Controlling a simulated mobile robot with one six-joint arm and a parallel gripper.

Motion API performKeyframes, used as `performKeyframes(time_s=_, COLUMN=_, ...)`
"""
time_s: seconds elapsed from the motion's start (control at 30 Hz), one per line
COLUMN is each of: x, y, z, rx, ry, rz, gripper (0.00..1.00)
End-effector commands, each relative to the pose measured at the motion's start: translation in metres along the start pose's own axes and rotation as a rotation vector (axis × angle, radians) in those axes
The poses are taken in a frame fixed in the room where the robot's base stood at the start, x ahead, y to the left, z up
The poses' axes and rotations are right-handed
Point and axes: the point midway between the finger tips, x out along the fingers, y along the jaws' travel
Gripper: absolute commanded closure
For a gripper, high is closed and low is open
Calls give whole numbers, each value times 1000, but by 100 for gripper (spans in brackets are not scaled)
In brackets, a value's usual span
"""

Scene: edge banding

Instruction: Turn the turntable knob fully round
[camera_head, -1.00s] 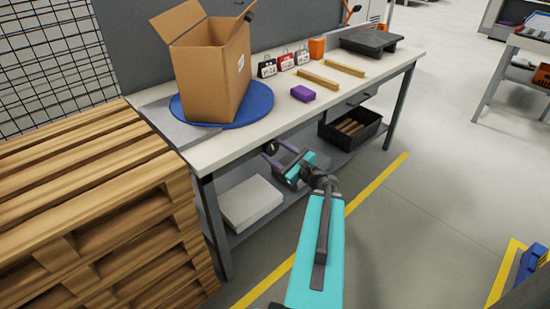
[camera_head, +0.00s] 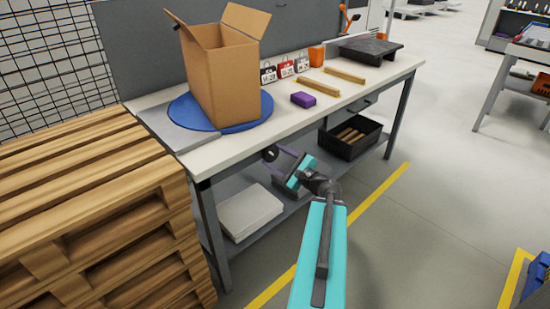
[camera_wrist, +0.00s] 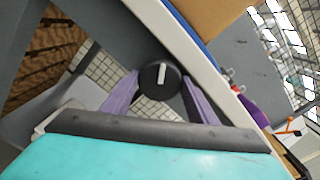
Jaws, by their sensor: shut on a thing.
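The turntable knob (camera_wrist: 160,79) is a black disc with a white pointer line, on the bench's front side below the top. In the head view the knob (camera_head: 270,154) shows just beyond my fingertips. My gripper (camera_head: 277,154) reaches it from the front, its purple fingers shut on the knob from both sides. In the wrist view my gripper (camera_wrist: 160,90) has one finger at each side of the knob. The pointer stands almost upright, tilted slightly. The blue turntable (camera_head: 250,124) carries an open cardboard box (camera_head: 226,90), turned at an angle to the bench.
The white workbench (camera_head: 245,146) also holds a purple block (camera_head: 303,99), wooden bars (camera_head: 318,89), padlock-like items and a black stand (camera_head: 371,48). A wooden pallet stack (camera_head: 90,200) stands close at left. The lower shelf holds a white slab (camera_head: 250,208) and a black crate (camera_head: 350,143).

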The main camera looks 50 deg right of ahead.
Motion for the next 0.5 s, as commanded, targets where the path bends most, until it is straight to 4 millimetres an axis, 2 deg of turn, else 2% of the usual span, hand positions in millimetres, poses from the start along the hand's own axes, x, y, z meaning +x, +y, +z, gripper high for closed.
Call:
performKeyframes(time_s=0.1, x=0, y=0, z=0, rx=0, ry=1, rz=1, gripper=69)
performKeyframes(time_s=0.13, x=0, y=0, z=0, rx=0, ry=1, rz=1, gripper=45)
performKeyframes(time_s=0.23, x=0, y=0, z=0, rx=0, ry=1, rz=1, gripper=29)
performKeyframes(time_s=0.5, x=0, y=-1, z=0, rx=2, ry=0, rz=-2, gripper=28)
